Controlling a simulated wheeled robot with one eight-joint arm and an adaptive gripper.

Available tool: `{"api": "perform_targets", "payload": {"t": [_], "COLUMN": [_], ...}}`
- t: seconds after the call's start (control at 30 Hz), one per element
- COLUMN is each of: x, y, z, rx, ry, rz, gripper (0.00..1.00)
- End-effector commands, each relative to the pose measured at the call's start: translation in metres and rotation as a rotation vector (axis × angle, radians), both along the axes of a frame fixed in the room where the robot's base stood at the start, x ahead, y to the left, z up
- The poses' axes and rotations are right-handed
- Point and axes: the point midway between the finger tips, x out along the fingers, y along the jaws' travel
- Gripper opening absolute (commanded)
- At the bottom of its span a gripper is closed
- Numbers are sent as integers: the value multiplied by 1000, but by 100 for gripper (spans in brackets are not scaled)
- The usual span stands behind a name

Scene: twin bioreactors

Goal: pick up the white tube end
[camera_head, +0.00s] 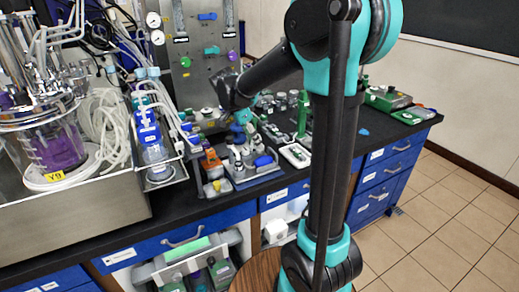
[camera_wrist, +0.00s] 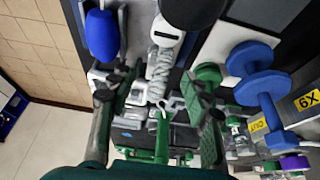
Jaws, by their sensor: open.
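My gripper (camera_wrist: 160,100) is open in the wrist view, one dark finger on each side, with nothing seen held between them. A white fitting with a ribbed, pale stem (camera_wrist: 161,62) lies ahead of the gap between the fingers, apart from both. It may be the white tube end, but I cannot tell for sure. In the head view my gripper is small and low over the bench behind the crowded parts, its fingers unclear. White tubes (camera_head: 105,125) hang in loops beside the glass vessel at the left of that view. I cannot pick out the tube end there.
A glass vessel (camera_head: 55,145) with purple contents stands in a steel tray at left. A panel with gauges (camera_head: 205,50) stands behind the bench. Small holders and a white tray (camera_head: 295,155) crowd the bench top. Blue knobs (camera_wrist: 262,82) are at right in the wrist view.

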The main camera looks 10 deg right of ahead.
Motion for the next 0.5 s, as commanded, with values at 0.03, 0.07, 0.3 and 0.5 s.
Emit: {"api": "perform_targets", "payload": {"t": [0.03, 0.07, 0.3, 0.5], "x": [-1, -2, 1, 0], "y": [-3, -4, -12, -12], "z": [-8, -12, -33, -33], "rx": [0, 0, 0, 0], "ry": [0, 0, 0, 0], "rz": [-1, -1, 0, 0], "gripper": [48, 48, 48, 48]}}
